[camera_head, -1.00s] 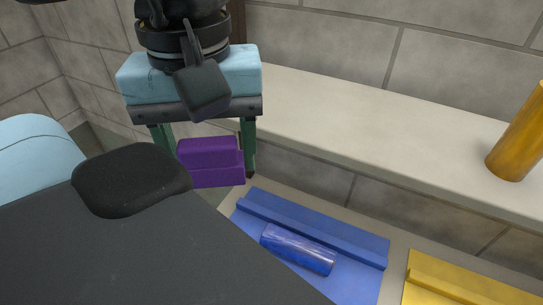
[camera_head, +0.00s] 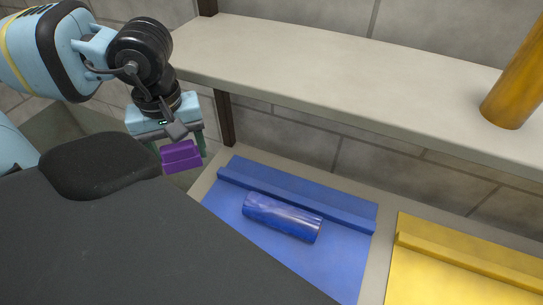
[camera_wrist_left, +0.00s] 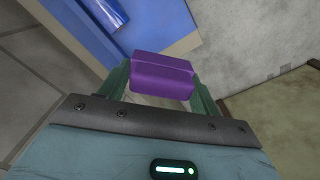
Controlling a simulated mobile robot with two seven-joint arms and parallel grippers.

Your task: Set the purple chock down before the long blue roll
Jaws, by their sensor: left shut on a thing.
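The purple chock (camera_head: 181,156) is a small stepped block held between the green fingers of my left gripper (camera_head: 178,150), at the left in the head view. In the left wrist view the chock (camera_wrist_left: 161,75) sits between the two fingertips of my gripper (camera_wrist_left: 160,90). The long blue roll (camera_head: 282,217) lies on a blue mat (camera_head: 344,262), in front of the mat's raised back ledge. The chock is to the left of the mat, apart from it. Part of the roll (camera_wrist_left: 110,14) shows at the top of the left wrist view. My right gripper is not in view.
A yellow mat (camera_head: 425,282) with a raised ledge lies right of the blue one. A pale shelf (camera_head: 330,75) runs behind and above, with an orange cylinder (camera_head: 515,95) on it. A dark post (camera_head: 226,120) stands under the shelf, near my left gripper.

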